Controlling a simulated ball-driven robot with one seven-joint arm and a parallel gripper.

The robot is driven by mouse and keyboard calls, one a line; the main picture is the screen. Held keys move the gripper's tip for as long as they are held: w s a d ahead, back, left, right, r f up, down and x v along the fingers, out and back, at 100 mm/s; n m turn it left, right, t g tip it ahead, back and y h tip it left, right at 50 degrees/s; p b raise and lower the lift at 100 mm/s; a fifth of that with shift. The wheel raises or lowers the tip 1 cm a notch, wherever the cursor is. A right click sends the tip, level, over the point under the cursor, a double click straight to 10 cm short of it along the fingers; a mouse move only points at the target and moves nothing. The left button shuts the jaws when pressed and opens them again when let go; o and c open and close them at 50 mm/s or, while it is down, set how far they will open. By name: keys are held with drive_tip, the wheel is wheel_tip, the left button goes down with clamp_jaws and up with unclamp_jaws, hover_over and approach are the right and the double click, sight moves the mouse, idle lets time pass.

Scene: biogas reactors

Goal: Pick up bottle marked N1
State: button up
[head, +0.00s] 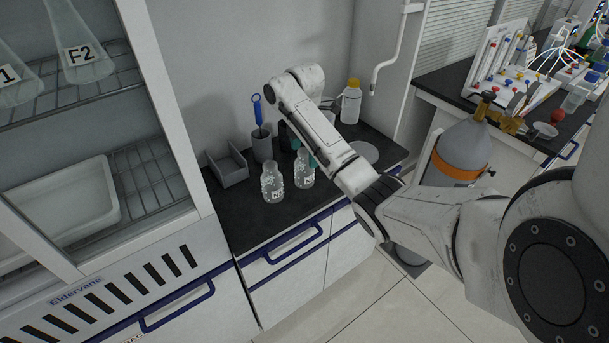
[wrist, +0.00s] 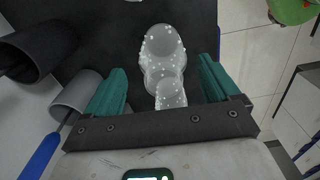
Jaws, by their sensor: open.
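Two clear, white-speckled bottles stand upright on the dark counter in the head view, a left one (head: 272,184) and a right one (head: 304,170). Each bears a pale label, but I cannot read the marks surely, so I cannot tell which is N1. My gripper (head: 304,150) is at the right bottle's top, partly hidden by my arm. In the wrist view, my gripper (wrist: 162,84) is open, its teal fingers apart on either side of a clear speckled bottle (wrist: 163,50). No label shows there, and I see no finger touching the glass.
Behind the bottles are a grey open bin (head: 229,168) and a grey cup (head: 262,148) with a blue-handled tool. A yellow-capped bottle (head: 351,104) stands at the counter's back right. A glass-fronted cabinet (head: 165,120) rises at the left.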

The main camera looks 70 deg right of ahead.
sight(305, 163)
drive_tip(key=f+p, duration=0.1)
drive_tip(key=f, duration=0.4)
drive_tip(key=shift+s, duration=0.2)
drive_tip(key=c, duration=1.2)
drive_tip(key=shift+o, duration=0.2)
drive_tip(key=shift+r, duration=0.15)
drive_tip(key=shift+r, duration=0.5)
wheel_tip(305, 163, up, 17)
drive_tip(key=p, duration=0.5)
drive_tip(key=shift+p, duration=0.3)
